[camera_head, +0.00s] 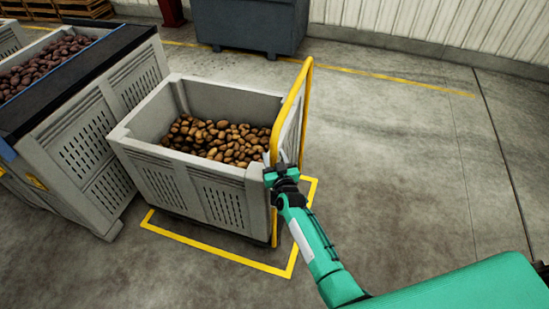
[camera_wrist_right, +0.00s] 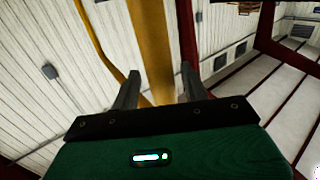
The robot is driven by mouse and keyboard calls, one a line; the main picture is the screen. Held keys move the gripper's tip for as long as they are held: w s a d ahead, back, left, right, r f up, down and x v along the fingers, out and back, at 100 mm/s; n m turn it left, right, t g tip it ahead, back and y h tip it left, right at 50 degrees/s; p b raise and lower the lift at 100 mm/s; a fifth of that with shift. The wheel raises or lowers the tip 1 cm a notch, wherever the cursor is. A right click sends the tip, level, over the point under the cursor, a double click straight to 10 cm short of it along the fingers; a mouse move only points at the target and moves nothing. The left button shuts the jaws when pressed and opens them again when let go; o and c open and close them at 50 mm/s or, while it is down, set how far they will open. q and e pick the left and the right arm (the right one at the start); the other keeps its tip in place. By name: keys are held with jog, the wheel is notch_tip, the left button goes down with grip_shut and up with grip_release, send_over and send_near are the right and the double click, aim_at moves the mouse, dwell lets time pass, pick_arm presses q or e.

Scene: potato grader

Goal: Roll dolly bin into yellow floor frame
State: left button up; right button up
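The grey dolly bin (camera_head: 226,197) holds brown potatoes (camera_head: 219,140) and has a yellow push handle (camera_head: 305,83) on its right side. The bin stands upright over the yellow floor frame (camera_head: 218,252). The frame's front and right lines show clear of the bin; its left and back lines are mostly hidden, so the fit there cannot be told. My right gripper (camera_head: 273,172) is at the handle. In the right wrist view, its fingers (camera_wrist_right: 158,82) straddle a yellow handle post (camera_wrist_right: 153,45), with gaps visible beside it. My left gripper is out of view.
A grey slatted bin (camera_head: 85,160) with potatoes stands close on the left, under a dark edge. A dark grey container (camera_head: 250,22) stands behind, near the wall. A yellow floor line (camera_head: 400,79) crosses the back. The concrete floor on the right is clear.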

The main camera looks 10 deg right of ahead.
jog(key=shift+s+a, duration=0.1)
jog(key=shift+s, duration=0.4)
jog(key=s+b, duration=0.2)
jog(key=s, duration=1)
jog(key=shift+s+d, duration=0.35)
jog(key=shift+s, duration=0.05)
jog(key=s+f+n+g, duration=0.1)
jog(key=s+f+g, duration=0.3)
jog(key=f, duration=0.6)
jog(key=s+f+g+y, duration=0.1)
jog(key=s+f, duration=0.5)
jog(key=f, duration=0.5)
jog(key=s+f+n+g, duration=0.1)
jog(key=s+f+g, duration=0.2)
jog(key=s+f, duration=0.5)
jog(key=s+d+f+g, duration=0.3)
jog(key=s+f, duration=0.3)
jog(key=s, duration=0.4)
jog(key=s+d+f+g+h, duration=0.1)
jog(key=s+d+f+g, duration=0.2)
jog(key=s+f, duration=0.4)
jog(key=s+d+f+g, duration=0.3)
jog(key=s+f, duration=0.4)
jog(key=s, duration=0.7)
jog(key=shift+s+d+h, duration=0.3)
jog(key=shift+d, duration=0.25)
